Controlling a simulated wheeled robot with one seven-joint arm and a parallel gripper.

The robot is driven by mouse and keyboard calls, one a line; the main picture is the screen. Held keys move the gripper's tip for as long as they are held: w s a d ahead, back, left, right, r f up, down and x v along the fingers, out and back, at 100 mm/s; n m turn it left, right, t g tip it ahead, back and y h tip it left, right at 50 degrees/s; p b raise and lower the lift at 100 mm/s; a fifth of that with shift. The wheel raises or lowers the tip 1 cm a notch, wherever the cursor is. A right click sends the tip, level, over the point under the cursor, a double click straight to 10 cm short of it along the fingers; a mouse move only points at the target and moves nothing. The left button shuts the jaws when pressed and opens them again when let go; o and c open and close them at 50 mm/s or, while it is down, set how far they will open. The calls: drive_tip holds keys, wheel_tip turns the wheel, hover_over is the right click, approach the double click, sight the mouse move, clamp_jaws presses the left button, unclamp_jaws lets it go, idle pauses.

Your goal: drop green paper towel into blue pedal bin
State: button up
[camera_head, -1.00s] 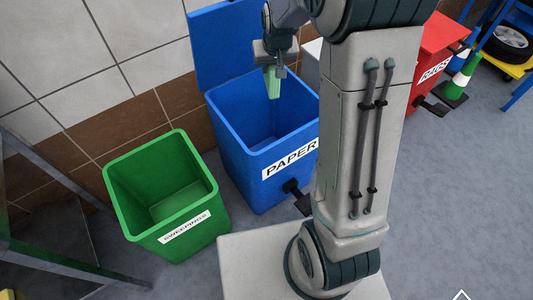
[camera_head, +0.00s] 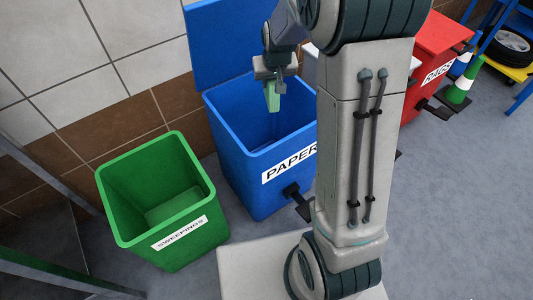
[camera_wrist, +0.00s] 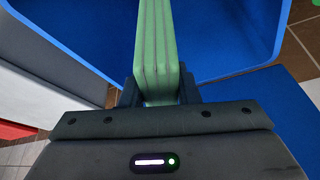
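The blue pedal bin (camera_head: 236,147) labelled PAPER stands against the tiled wall with its lid (camera_head: 219,40) up and its mouth open. My gripper (camera_head: 273,82) is over the bin's mouth, shut on the folded green paper towel (camera_head: 272,98), which hangs down from the fingers. In the wrist view the green paper towel (camera_wrist: 157,45) is pinched between the two dark fingers (camera_wrist: 160,90), with the blue bin's rim (camera_wrist: 265,50) around it. My arm hides the bin's right side.
An open green bin (camera_head: 120,215) labelled SWEEPINGS stands to the left. A red bin (camera_head: 432,60) labelled RAGS stands to the right, beside a green and white cone (camera_head: 461,82). A metal frame (camera_head: 60,270) is at the lower left.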

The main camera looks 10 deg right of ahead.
drive_tip(key=o, duration=0.5)
drive_tip(key=p+v, duration=0.4)
drive_tip(key=v, duration=1)
drive_tip(key=shift+p, duration=0.3)
drive_tip(key=shift+f, duration=0.1)
